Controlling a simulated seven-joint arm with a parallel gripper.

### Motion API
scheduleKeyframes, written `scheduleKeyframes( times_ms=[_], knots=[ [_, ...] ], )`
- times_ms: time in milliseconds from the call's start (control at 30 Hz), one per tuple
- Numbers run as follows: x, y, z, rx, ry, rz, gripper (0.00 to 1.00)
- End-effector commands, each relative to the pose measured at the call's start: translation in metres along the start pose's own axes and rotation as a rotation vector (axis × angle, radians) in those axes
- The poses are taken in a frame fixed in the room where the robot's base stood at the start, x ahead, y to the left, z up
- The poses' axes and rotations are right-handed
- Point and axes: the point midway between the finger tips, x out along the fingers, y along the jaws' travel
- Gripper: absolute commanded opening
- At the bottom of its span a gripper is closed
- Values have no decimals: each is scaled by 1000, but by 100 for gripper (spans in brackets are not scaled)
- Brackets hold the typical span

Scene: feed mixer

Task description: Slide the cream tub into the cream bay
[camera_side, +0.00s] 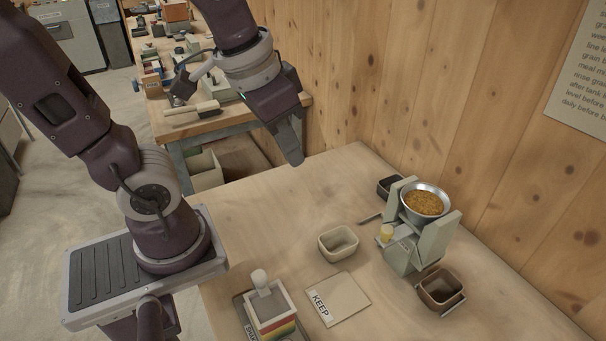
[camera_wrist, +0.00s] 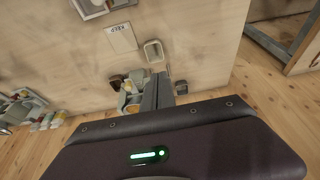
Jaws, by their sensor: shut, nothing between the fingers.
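The cream tub (camera_side: 338,242) stands upright on the bench, left of the grey feed mixer (camera_side: 433,240) and apart from it. It also shows in the wrist view (camera_wrist: 153,51), where its inside looks empty. A brown tub (camera_side: 441,288) sits at the mixer's near right side, and a dark tub (camera_side: 388,187) at its far left side. I cannot clearly pick out the cream bay; parts of the mixer's base are hidden. My gripper (camera_side: 294,160) is shut and empty, pointing down above the bench's far left part, well clear of the cream tub.
A metal bowl of grain (camera_side: 424,201) tops the mixer. A card marked KEEP (camera_side: 340,300) lies in front of the cream tub. A striped, white-knobbed stack (camera_side: 270,308) stands nearby. The wooden wall (camera_side: 440,90) bounds the back. The bench's left part (camera_side: 260,220) is clear.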

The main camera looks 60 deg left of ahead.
Motion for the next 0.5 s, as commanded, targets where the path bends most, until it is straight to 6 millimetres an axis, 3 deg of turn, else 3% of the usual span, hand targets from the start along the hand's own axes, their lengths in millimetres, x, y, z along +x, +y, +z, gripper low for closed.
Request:
scheduleKeyframes(
  times_ms=[133, 300, 400, 500],
  knots=[
    [62, 9, -38, -4, -166, 29, 0],
    [139, 16, -56, -7, -298, 18, 0],
    [164, 17, -57, -5, -336, 8, 0],
    [175, 17, -56, -5, -346, 4, 0]
  ],
)
